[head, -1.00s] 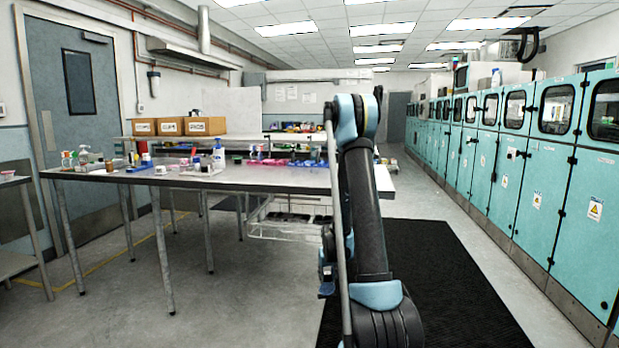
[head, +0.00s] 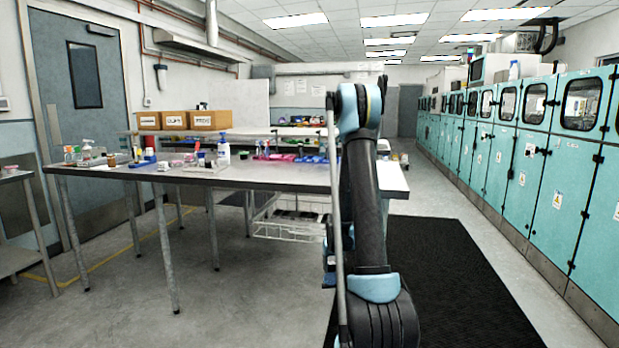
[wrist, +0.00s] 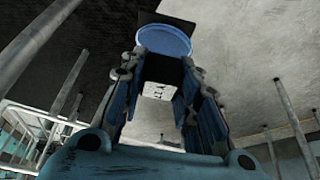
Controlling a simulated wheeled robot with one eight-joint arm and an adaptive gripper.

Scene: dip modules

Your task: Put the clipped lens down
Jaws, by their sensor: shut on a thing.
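In the wrist view, a blue round disc, which looks like the lens (wrist: 164,41), sits at the tips of my gripper (wrist: 163,55). The two fingers close on its near edge. The disc is clear of any surface there, with dark mat and grey floor behind it. In the head view, my arm rises in front and hides the gripper and the lens.
A long metal table (head: 290,178) stands ahead and left, with bottles, small jars and coloured items on it. Cardboard boxes (head: 210,120) stand on a shelf behind. Teal cabinets (head: 540,165) line the right. A black mat (head: 440,265) covers open floor between.

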